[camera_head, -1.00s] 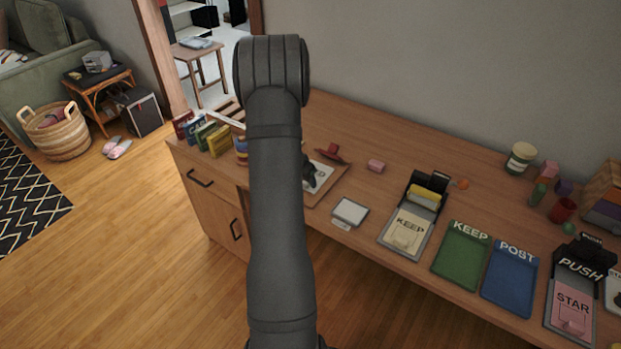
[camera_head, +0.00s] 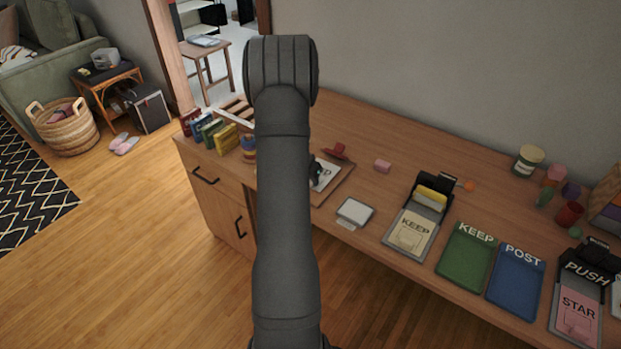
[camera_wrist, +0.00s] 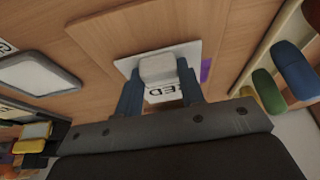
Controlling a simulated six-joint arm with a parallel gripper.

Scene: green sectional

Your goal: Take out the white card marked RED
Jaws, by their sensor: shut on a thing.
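The white card marked RED (camera_wrist: 190,50) shows in the wrist view with the letters "ED" readable upside down. A pale raised block (camera_wrist: 157,68) stands on it. My gripper (camera_wrist: 158,85) has its blue fingers on either side of this block and is shut on it, holding the card. In the head view the card (camera_head: 326,172) is partly hidden behind my arm, at the brown board (camera_head: 338,188) on the counter. I cannot tell whether the card touches the board.
A white-topped holder (camera_head: 355,212) stands right of the board. A red object (camera_head: 338,150) and pink block (camera_head: 382,166) lie behind. Several small boxes (camera_head: 226,138) stand left.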

